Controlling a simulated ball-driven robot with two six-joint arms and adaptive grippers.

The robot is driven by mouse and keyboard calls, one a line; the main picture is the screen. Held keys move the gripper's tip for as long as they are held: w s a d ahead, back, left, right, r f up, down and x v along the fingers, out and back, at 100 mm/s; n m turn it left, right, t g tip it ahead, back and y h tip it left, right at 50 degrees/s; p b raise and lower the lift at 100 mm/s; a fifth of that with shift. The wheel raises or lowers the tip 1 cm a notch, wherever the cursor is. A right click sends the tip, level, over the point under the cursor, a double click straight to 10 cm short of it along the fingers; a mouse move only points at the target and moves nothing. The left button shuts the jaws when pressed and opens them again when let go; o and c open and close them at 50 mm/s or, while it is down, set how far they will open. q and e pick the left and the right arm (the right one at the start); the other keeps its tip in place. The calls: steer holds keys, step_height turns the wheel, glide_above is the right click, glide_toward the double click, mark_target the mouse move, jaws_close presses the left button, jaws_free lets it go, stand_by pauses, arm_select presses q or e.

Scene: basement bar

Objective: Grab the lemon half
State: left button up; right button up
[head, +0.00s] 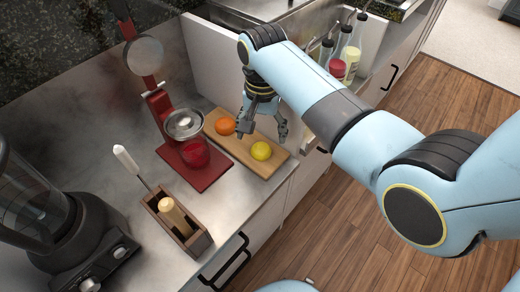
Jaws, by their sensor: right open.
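The lemon half (261,151) is a small, round yellow piece on a wooden cutting board (242,152), near the board's front right end. Its cut face cannot be made out. My right gripper (262,135) points down over the board with its fingers spread and nothing between them. The fingertips appear just behind and above the lemon half, one to each side. Whether they touch it cannot be told. My left gripper is not in view.
An orange fruit (225,126) sits on the board left of the gripper. A red press (190,168) stands beside the board. A wooden caddy (178,222) and a blender (60,225) are at left. Bottles (351,55) stand behind my right arm.

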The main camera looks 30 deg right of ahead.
mark_target(261, 147)
steer(key=f+b, duration=0.1)
steer(key=f, duration=0.4)
steer(key=shift+a+f+b, duration=0.2)
steer(key=shift+b, duration=0.1)
steer(key=shift+f, duration=0.35)
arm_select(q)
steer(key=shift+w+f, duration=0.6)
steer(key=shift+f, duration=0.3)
arm_select(e)
steer(key=shift+c, duration=0.3)
steer(key=c, duration=1.1)
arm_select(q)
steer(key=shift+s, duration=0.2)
arm_select(e)
steer(key=shift+r, duration=0.1)
